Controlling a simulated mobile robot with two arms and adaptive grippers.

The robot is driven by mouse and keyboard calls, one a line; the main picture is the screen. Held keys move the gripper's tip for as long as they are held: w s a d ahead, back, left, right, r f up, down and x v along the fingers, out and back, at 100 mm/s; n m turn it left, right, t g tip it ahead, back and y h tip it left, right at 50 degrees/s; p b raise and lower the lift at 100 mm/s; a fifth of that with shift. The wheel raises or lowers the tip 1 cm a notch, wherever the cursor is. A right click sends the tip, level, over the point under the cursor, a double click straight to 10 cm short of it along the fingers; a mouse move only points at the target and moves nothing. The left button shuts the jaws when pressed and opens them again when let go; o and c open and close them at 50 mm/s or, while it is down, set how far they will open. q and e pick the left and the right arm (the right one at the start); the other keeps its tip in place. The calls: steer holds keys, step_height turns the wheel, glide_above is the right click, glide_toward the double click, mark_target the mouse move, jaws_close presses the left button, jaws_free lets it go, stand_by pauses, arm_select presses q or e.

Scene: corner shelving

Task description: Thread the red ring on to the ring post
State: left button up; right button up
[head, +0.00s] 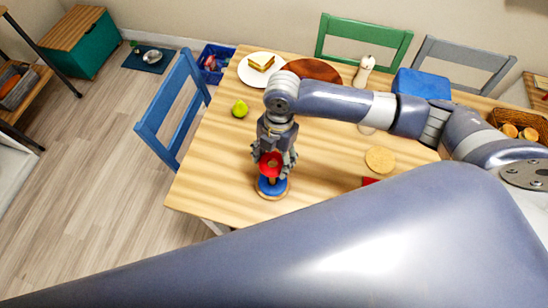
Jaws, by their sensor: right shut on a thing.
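The red ring (270,160) is between the fingers of my right gripper (271,164), which points down over the table. The gripper is shut on it. The ring post (272,194) stands directly below in the picture, near the table's front left edge, with a blue ring (264,187) around its foot. The red ring looks tilted toward the camera, above the blue ring. The fingers and ring hide much of the post, so I cannot tell whether the post passes through the red ring. My left gripper is not in view.
The wooden table (215,165) also holds a green pear (240,108), a sandwich plate (247,77), a round wooden disc (380,159), a pepper mill (363,70) and a blue box (421,84). A blue chair (155,122) is at the left. My arm links hide the front right.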

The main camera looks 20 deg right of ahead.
steer(key=shift+f+b, duration=2.05)
steer(key=shift+f, duration=1.35)
steer(key=shift+p, duration=0.8)
steer(key=o, duration=1)
steer(key=shift+c, duration=0.2)
